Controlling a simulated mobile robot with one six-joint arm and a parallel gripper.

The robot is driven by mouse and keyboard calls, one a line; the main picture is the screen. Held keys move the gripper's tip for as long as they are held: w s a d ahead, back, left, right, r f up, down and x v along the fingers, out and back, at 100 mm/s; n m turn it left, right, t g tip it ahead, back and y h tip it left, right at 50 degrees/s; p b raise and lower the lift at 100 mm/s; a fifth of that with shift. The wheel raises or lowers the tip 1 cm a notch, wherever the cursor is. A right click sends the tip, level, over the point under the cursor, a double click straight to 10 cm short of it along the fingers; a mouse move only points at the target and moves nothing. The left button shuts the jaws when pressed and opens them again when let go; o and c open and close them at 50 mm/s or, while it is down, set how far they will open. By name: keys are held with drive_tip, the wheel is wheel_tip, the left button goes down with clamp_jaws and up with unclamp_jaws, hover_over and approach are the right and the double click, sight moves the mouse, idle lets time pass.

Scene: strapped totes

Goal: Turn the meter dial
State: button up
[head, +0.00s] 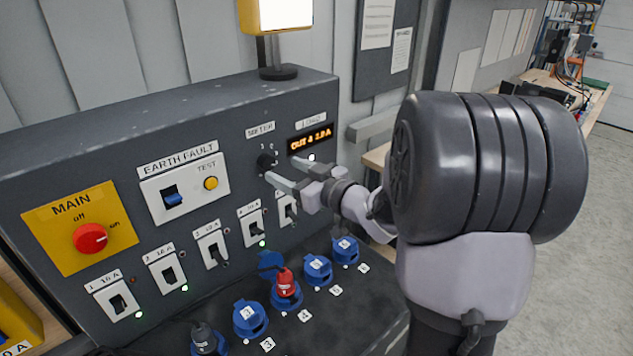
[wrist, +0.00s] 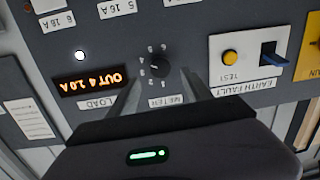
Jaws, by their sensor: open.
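The meter dial (head: 266,161) is a small black knob on the grey panel, under the METER label (head: 261,129). In the wrist view, turned upside down, the dial (wrist: 157,66) sits with small numbers around it; which one it points to is too small to tell. My gripper (head: 282,168) is open, its fingers pointing at the panel. In the wrist view my gripper (wrist: 161,88) has one finger on each side of the dial, with visible space between. Whether the tips reach around the knob is unclear. The orange load display (wrist: 91,84) reads OUT 4 with an amp value.
The red MAIN switch (head: 90,238), the earth fault plate (head: 184,188) and a row of breakers share the panel. Blue sockets (head: 249,318) and a red plug (head: 286,282) stand on the lower ledge. A lamp (head: 277,22) stands on top. Open floor lies right.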

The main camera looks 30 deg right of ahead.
drive_tip(key=p+v, duration=0.1)
drive_tip(key=v, duration=1.1)
drive_tip(key=shift+s, duration=0.2)
drive_tip(key=shift+w+d, duration=0.1)
drive_tip(key=shift+d, duration=0.05)
drive_tip(key=s+a+f+m+g+h+b, duration=0.1)
drive_tip(key=s+a+f+m+g+b, duration=0.3)
drive_tip(key=s+a, duration=0.5)
drive_tip(key=s+a+f+m+g+h+b, duration=0.1)
drive_tip(key=s+a+f+m+g+b, duration=0.2)
drive_tip(key=s+a+f+g+b, duration=0.3)
drive_tip(key=s+a+f, duration=0.3)
drive_tip(key=a, duration=0.3)
drive_tip(key=shift+s+f+m+g, duration=0.2)
drive_tip(key=shift+f+m+g, duration=0.1)
drive_tip(key=shift+f+m, duration=0.1)
